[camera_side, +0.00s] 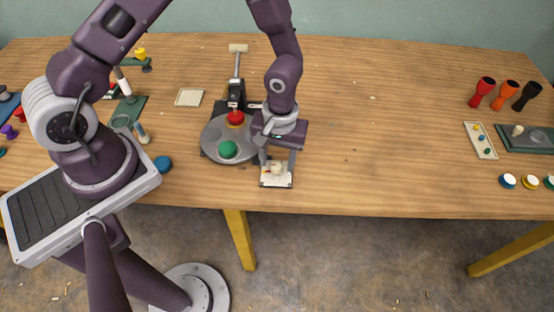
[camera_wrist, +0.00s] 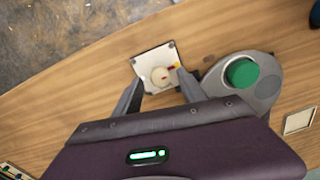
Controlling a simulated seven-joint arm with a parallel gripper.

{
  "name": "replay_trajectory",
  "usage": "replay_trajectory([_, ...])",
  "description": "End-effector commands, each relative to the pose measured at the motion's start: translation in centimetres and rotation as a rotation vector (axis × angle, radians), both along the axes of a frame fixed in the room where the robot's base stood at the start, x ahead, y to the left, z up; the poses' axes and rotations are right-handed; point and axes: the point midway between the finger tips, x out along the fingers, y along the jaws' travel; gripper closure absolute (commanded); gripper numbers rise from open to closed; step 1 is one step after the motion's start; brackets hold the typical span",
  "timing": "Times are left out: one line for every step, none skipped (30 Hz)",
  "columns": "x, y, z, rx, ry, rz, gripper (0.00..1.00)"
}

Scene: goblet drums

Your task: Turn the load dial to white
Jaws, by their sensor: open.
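The load dial is a cream round knob (camera_side: 276,169) on a small white plate (camera_side: 283,183) near the table's front edge. In the wrist view the knob (camera_wrist: 160,77) sits mid-plate (camera_wrist: 146,60), with a small dark red mark at its side and a yellow mark near the plate's edge. Which colour the dial points to is too small to tell. My gripper (camera_side: 277,162) is above the plate, pointing down, its open fingers on either side of the knob. In the wrist view my gripper (camera_wrist: 158,76) shows a gap between each finger and the knob.
A grey round base with a green button (camera_side: 228,149) and a red button (camera_side: 236,118) stands just left of my gripper. A beige tray (camera_side: 189,97) lies behind it. Red, orange and black goblet drums (camera_side: 506,95) stand far right. The table's middle right is clear.

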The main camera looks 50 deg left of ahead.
Motion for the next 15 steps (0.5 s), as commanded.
replay_trajectory([-0.04,-0.02,-0.44,-0.001,0.001,-0.001,0.51])
replay_trajectory([-0.04,-0.03,-0.61,-0.001,0.001,-0.002,0.51])
replay_trajectory([-0.06,-0.02,-0.76,-0.001,0.001,-0.002,0.51])
replay_trajectory([-0.05,-0.01,-0.81,-0.001,0.0,-0.001,0.51])
replay_trajectory([-0.05,-0.01,-0.83,-0.001,-0.001,-0.001,0.51])
replay_trajectory([-0.05,-0.01,-0.82,-0.001,-0.001,-0.001,0.51])
replay_trajectory([-0.04,0.01,-0.81,-0.001,-0.001,-0.001,0.51])
replay_trajectory([-0.04,0.01,-0.8,-0.001,-0.001,-0.001,0.51])
replay_trajectory([-0.03,0.01,-0.79,0.0,0.0,-0.001,0.51])
replay_trajectory([-0.04,0.02,-0.79,0.0,0.0,-0.001,0.55])
replay_trajectory([-0.04,0.02,-0.78,0.0,0.0,-0.001,0.61])
replay_trajectory([-0.04,0.02,-0.78,0.0,0.0,-0.001,0.69])
replay_trajectory([-0.03,0.03,-0.77,0.0,0.0,-0.001,0.75])
replay_trajectory([-0.03,0.03,-0.77,0.0,0.0,-0.001,0.81])
replay_trajectory([-0.04,0.03,-0.76,0.0,0.0,-0.001,0.89])
